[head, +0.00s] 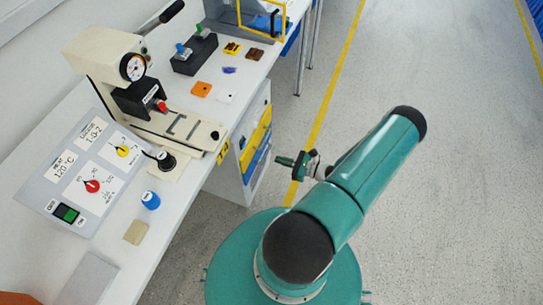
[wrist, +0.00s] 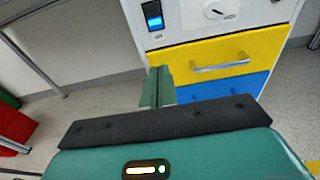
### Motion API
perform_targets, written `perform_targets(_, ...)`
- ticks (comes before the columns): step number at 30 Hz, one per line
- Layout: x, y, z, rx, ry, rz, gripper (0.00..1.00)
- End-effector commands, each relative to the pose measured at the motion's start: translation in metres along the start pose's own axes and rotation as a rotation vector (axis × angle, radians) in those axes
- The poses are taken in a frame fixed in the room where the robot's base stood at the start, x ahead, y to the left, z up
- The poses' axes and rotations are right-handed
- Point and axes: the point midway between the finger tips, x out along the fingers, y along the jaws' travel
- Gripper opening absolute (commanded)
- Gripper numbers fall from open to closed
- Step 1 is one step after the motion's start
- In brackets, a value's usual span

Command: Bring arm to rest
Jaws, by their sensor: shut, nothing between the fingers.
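My gripper (head: 287,162) is shut and empty in the head view, held in the air right of the workbench, over the floor. My green arm folds back above my round green base. In the wrist view the closed fingers (wrist: 157,88) point toward the cabinet under the bench. They appear in front of the left edge of its yellow drawer (wrist: 200,62); whether they touch it I cannot tell. The rotary switches, a red knob (head: 92,186) and a yellow knob (head: 123,151), sit on the sloped control panel (head: 75,205), well left of my gripper.
A blue drawer (wrist: 220,88) is below the yellow one. The grey floor (head: 460,180) to the right is clear. A red bin (wrist: 15,128) stands at left in the wrist view.

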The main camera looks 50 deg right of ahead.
Motion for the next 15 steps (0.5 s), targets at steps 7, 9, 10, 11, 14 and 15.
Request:
perform_targets(7, -0.0116, 0.0006, -0.0024, 0.000, -0.001, 0.001, 0.00)
perform_targets(9, -0.0117, 0.0007, -0.0025, 0.000, -0.001, 0.001, 0.00)
perform_targets(10, -0.0118, 0.0007, -0.0025, 0.000, -0.001, 0.001, 0.00)
perform_targets(11, -0.0119, 0.0008, -0.0025, 0.000, -0.001, 0.001, 0.00)
perform_targets(14, -0.0122, 0.0009, -0.0026, 0.000, -0.001, 0.001, 0.00)
perform_targets(15, -0.0126, 0.0010, -0.0026, 0.000, -0.001, 0.001, 0.00)
